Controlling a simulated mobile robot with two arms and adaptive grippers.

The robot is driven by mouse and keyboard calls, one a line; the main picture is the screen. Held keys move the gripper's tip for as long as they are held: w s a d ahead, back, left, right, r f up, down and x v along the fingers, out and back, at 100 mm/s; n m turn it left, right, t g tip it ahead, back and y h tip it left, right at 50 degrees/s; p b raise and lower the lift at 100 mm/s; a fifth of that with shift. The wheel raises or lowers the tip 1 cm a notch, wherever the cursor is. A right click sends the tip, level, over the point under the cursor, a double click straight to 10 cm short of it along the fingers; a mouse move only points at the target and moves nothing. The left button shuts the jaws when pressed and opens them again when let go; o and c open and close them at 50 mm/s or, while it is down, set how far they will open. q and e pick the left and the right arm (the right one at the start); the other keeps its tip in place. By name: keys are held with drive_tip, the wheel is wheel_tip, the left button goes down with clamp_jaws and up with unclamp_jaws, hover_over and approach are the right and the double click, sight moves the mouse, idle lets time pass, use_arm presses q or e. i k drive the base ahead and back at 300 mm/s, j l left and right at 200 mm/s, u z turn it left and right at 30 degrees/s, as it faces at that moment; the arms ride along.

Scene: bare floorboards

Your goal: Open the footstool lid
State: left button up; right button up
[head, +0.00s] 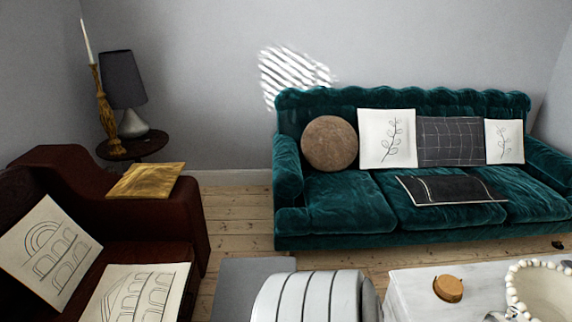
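A flat grey top (240,284) shows at the bottom centre on the floorboards. It may be the footstool, but I cannot tell for sure. Its front and lower parts are cut off by the frame edge, and its right part is hidden behind a rounded white banded shape that looks like my own arm. No raised lid or open gap shows on the visible part. Neither of my grippers can be made out in the head view.
A green velvet sofa (345,205) with cushions stands at the back. A dark red armchair (190,215) is at left, near a round side table (148,144) with a lamp. A white table (415,292) holding a bowl is at lower right. Bare floor (237,222) lies between.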

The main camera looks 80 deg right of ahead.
sight(241, 281)
drive_tip(key=z, duration=2)
